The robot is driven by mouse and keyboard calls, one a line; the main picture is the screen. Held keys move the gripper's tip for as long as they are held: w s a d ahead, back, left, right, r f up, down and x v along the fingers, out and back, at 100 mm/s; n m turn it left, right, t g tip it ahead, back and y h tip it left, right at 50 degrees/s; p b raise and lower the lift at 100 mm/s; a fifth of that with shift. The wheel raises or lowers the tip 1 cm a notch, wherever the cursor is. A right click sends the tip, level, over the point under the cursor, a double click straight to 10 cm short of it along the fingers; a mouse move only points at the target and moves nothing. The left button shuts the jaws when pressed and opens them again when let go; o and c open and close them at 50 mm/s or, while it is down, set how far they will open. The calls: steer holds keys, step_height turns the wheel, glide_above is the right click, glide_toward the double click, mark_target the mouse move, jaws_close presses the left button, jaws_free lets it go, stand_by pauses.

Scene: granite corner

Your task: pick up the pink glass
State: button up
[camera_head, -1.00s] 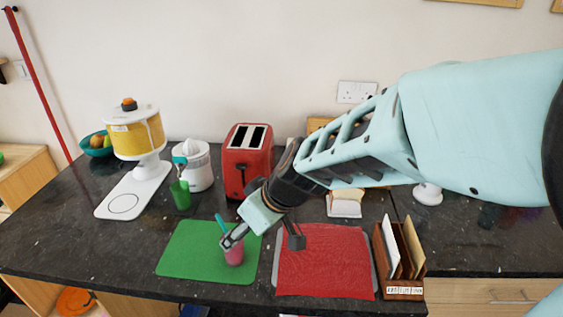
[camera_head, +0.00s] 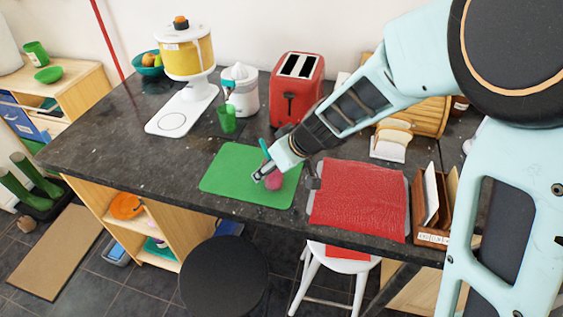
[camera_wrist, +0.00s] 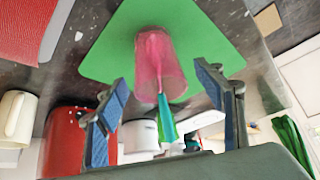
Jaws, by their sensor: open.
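The pink glass (camera_head: 273,182) stands on the green mat (camera_head: 226,179), partly hidden by my gripper in the head view. A teal and green utensil stands in it. In the wrist view the pink glass (camera_wrist: 155,62) shows ahead of the fingers, with the utensil (camera_wrist: 166,122) poking out of its mouth towards the camera. My gripper (camera_head: 286,179) is open, its fingers apart, close to the glass. In the wrist view the gripper (camera_wrist: 170,110) has one blue-padded finger on each side of the utensil, and the glass lies mostly beyond the fingertips.
The red mat (camera_head: 357,197) and a letter rack (camera_head: 434,235) are right of the gripper. The red toaster (camera_head: 297,88), white juicer (camera_head: 241,90) and green glass (camera_head: 227,118) stand behind. A stool (camera_head: 225,279) is below the counter's front edge.

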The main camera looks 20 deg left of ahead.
steer(key=shift+w+a+f, duration=0.1)
steer(key=shift+f, duration=0.1)
steer(key=shift+c, duration=0.6)
steer(key=c, duration=1.2)
steer(key=shift+c, duration=0.2)
